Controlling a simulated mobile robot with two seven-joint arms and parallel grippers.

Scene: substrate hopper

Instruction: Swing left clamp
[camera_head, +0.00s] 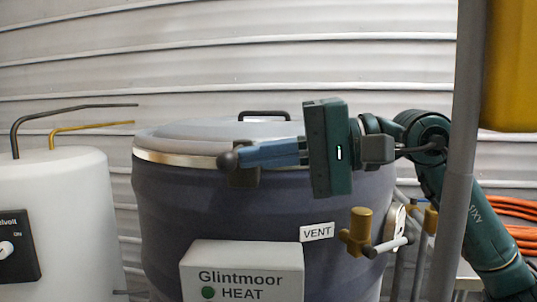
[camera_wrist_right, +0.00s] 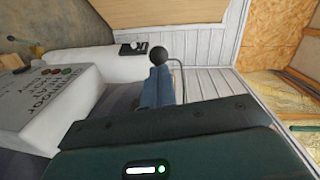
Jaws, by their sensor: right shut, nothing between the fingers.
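The hopper (camera_head: 190,210) is a large dark blue-grey drum with a grey lid (camera_head: 205,132) and a pale metal rim. A clamp with a dark ball knob (camera_head: 228,161) and a dark bracket (camera_head: 244,178) sits at the front of the rim. My right gripper (camera_head: 246,155) reaches in from the right, its blue fingers shut and empty, with the tips close beside the knob. Whether they touch it I cannot tell. In the right wrist view the black knob (camera_wrist_right: 158,53) shows just beyond the blue fingertips (camera_wrist_right: 159,72). My left gripper is not in view.
A white heater box (camera_head: 242,262) is on the hopper front, below the clamp. A brass valve (camera_head: 357,232) and VENT label (camera_head: 317,232) are at right. A lid handle (camera_head: 264,115) stands behind my fingers. A white tank (camera_head: 65,190) with bent pipes is at left. A grey post (camera_head: 458,170) crosses the right.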

